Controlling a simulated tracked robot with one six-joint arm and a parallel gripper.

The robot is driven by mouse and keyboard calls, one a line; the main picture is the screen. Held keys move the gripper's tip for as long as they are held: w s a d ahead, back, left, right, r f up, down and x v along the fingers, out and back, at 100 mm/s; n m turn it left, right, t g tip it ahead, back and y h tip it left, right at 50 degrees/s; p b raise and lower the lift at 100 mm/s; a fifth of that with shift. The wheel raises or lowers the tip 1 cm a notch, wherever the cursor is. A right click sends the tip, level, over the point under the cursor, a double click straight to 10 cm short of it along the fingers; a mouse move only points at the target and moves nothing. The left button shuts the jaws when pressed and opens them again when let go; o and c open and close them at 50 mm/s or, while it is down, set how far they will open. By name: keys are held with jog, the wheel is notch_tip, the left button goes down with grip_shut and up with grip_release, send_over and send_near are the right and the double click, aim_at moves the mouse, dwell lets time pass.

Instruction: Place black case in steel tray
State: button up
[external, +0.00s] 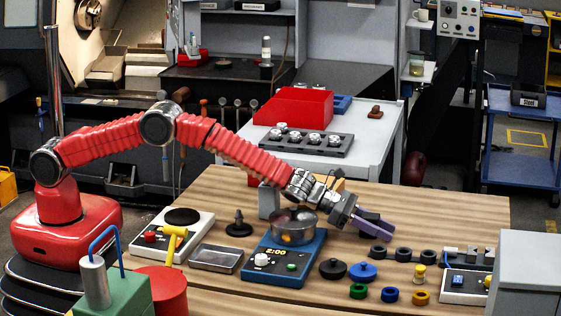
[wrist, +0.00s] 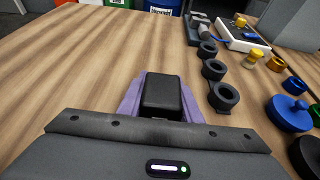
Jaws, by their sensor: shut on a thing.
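In the external view my gripper (external: 372,225) has purple fingers and hangs over the wooden table, right of the metal pan. In the wrist view my gripper (wrist: 162,88) has its purple fingers on both sides of the black case (wrist: 162,97), a small dark block with rounded edges. The case is shut between them, close to or above the table; the gap beneath cannot be told. The fingers largely hide it in the external view. The steel tray (external: 216,258), shallow and rectangular, lies flat at the front left of the table and appears empty. It is not in the wrist view.
A blue timer unit (external: 285,262) bearing a metal pan (external: 294,225) stands between my gripper and the tray. A dark knobbed piece (external: 239,225) and a yellow hammer-like tool (external: 174,240) are near the tray. Black rings (external: 403,254) and coloured rings lie right of my gripper.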

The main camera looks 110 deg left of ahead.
aim_at(373, 215)
jog(key=o, duration=1.2)
jog(key=shift+v, duration=1.5)
jog(key=shift+r, duration=3.55)
